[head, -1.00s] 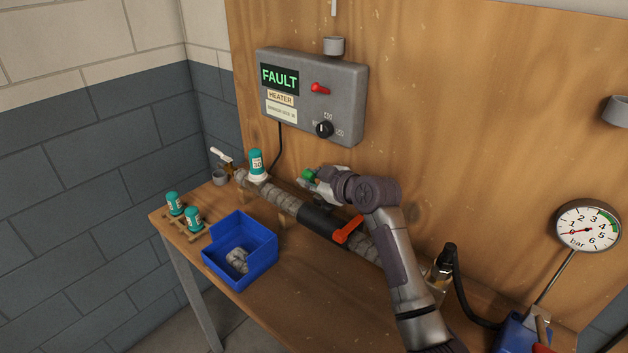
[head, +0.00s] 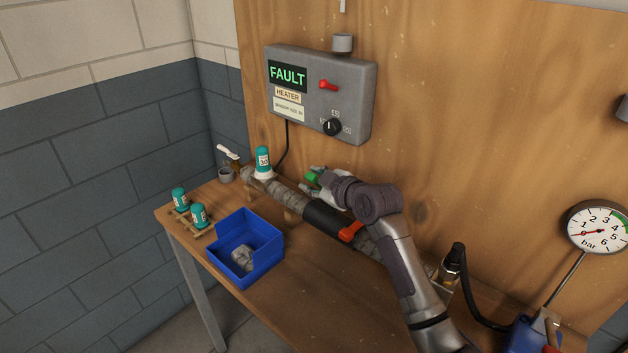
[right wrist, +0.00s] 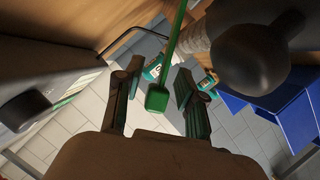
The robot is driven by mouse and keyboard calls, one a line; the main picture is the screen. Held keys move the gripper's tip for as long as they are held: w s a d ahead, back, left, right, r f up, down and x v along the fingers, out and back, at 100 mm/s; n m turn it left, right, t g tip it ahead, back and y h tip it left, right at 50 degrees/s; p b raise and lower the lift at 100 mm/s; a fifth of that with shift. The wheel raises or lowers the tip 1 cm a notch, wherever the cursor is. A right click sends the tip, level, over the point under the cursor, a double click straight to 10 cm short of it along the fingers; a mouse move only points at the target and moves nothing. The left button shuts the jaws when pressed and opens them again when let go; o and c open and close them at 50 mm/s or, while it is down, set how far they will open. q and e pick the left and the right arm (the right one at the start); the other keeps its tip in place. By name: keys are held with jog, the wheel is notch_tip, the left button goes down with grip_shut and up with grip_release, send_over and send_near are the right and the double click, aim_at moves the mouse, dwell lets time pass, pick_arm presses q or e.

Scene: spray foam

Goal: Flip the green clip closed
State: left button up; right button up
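The green clip (head: 313,178) is at the pipe (head: 290,197), beside the wall board. In the right wrist view the green clip (right wrist: 157,98) is a narrow green bar ending in a wider tab that stands out toward my palm. My right gripper (head: 312,184) is at the clip. In the wrist view the right gripper's fingers (right wrist: 155,88) are apart, with the tab between them and a visible gap on each side. The clip's base on the pipe is hidden in the head view. My left gripper is not in view.
An orange-red clip (head: 351,231) sits on the pipe by a black sleeve (head: 326,217), close under my right arm. A teal-capped sensor (head: 263,161) stands on the pipe's left part. A blue bin (head: 262,262) lies in front. A grey heater box (head: 350,95) reading FAULT hangs above.

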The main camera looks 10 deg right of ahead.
dwell(0.3)
jog(key=v, duration=1.2)
